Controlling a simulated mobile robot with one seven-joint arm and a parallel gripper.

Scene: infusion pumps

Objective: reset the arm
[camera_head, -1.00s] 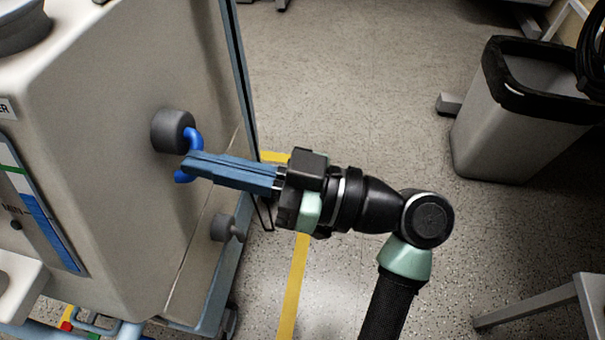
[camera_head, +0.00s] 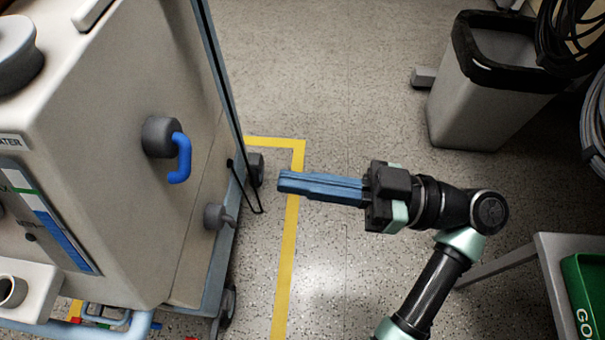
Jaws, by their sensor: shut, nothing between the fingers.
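My gripper (camera_head: 282,182) is shut and empty, with its blue fingers together and pointing left. It is held above the floor, clear of the machine (camera_head: 120,110). The machine is a large beige unit at the left. A blue hooked handle (camera_head: 181,160) on a dark grey round knob sticks out from its side. The handle hangs downward, and a gap of floor separates it from my fingertips. A smaller grey knob (camera_head: 214,217) sits lower on the same side.
A grey bin (camera_head: 480,105) with a black liner stands at the upper right. A grey cart with a green box (camera_head: 588,290) is at the lower right. Yellow tape (camera_head: 290,235) marks the floor. Cables hang at the top right. The floor in the middle is clear.

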